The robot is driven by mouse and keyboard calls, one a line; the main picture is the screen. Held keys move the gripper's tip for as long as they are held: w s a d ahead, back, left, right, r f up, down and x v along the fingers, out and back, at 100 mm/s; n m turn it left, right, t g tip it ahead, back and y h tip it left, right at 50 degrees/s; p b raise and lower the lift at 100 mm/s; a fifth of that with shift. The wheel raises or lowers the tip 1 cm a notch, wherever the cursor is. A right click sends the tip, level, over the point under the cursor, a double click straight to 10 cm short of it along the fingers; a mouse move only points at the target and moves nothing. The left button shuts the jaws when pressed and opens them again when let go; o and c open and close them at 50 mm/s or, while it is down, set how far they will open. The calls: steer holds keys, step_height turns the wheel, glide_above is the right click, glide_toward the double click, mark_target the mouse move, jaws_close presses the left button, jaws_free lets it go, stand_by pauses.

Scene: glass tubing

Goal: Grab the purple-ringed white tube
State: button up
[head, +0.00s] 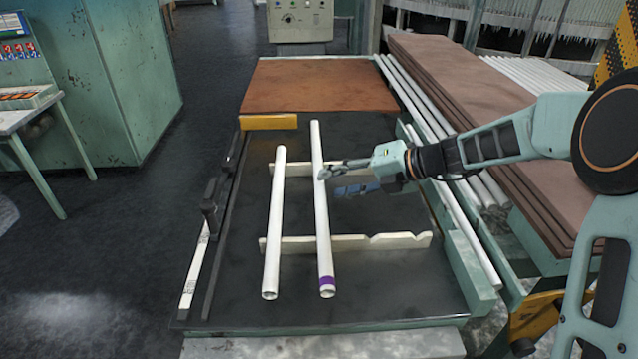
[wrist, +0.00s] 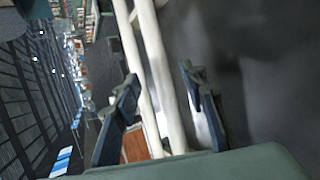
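The purple-ringed white tube (head: 321,225) lies lengthwise across two notched pale supports, its purple band (head: 327,282) at the near end. A plain white tube (head: 274,225) lies to its left, apart from it. My gripper (head: 330,181) is open, reaching in from the right, with its fingertips close to the right side of the ringed tube's far half. I cannot tell whether they touch. In the wrist view two white tubes run between the spread fingers (wrist: 160,74). No purple band shows there, so I cannot tell surely which tube is which.
The notched near support (head: 350,243) and far support (head: 296,168) rise from the dark bench top (head: 390,295). A yellow block (head: 269,122) and a brown board (head: 320,85) lie behind. More white tubes (head: 470,245) and stacked brown boards (head: 470,95) line the right side.

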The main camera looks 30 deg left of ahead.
steer(key=x, duration=0.2)
steer(key=shift+a+f, duration=0.2)
steer(key=shift+a, duration=0.1)
steer(key=shift+c, duration=0.4)
jaws_close()
steer(key=shift+r, duration=0.1)
